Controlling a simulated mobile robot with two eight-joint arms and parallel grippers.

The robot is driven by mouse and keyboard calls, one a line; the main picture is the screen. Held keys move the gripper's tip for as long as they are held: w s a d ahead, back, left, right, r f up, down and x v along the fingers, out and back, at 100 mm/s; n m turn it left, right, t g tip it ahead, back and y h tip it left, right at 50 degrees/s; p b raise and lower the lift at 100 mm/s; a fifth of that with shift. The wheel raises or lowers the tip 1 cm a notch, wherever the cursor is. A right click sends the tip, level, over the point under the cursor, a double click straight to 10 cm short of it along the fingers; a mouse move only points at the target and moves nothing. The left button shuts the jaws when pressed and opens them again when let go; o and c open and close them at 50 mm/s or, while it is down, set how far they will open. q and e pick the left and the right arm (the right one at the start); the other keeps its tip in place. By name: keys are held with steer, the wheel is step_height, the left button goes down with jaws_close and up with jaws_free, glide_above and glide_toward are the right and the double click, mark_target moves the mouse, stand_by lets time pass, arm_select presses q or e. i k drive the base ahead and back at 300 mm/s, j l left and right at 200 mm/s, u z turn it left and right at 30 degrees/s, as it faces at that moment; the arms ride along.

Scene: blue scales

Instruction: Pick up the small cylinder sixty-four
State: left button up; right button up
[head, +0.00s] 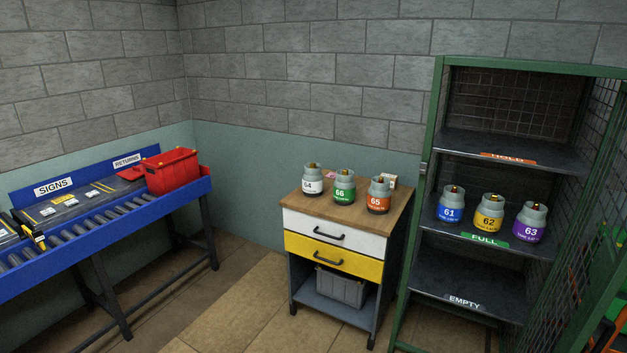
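The small cylinder sixty-four (311,181) stands upright on the wooden top of a drawer cabinet (330,222). It is grey with a white band marked 64, and it is the leftmost of three. Green-banded cylinder 66 (344,188) stands just to its right, and orange-banded cylinder 65 (379,196) stands further right. Neither of my grippers is in the head view.
A green cage shelf (434,170) at the right holds cylinders 61 (450,207), 62 (488,214) and 63 (530,223) on its FULL shelf. A blue roller conveyor (100,232) with a red bin (172,172) stands at the left. Floor before the cabinet is clear.

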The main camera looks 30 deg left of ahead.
mark_target(312, 178)
steer(key=i+j+u, duration=0.15)
steer(key=i+j, duration=0.2)
steer(key=i+j+u, duration=0.15)
steer(key=i+j, duration=0.2)
steer(key=i+j+u, duration=0.2)
steer(key=i, duration=0.3)
steer(key=i+j+u, duration=0.15)
steer(key=i+j, duration=0.2)
steer(key=i+j+u, duration=0.15)
steer(key=i, duration=0.35)
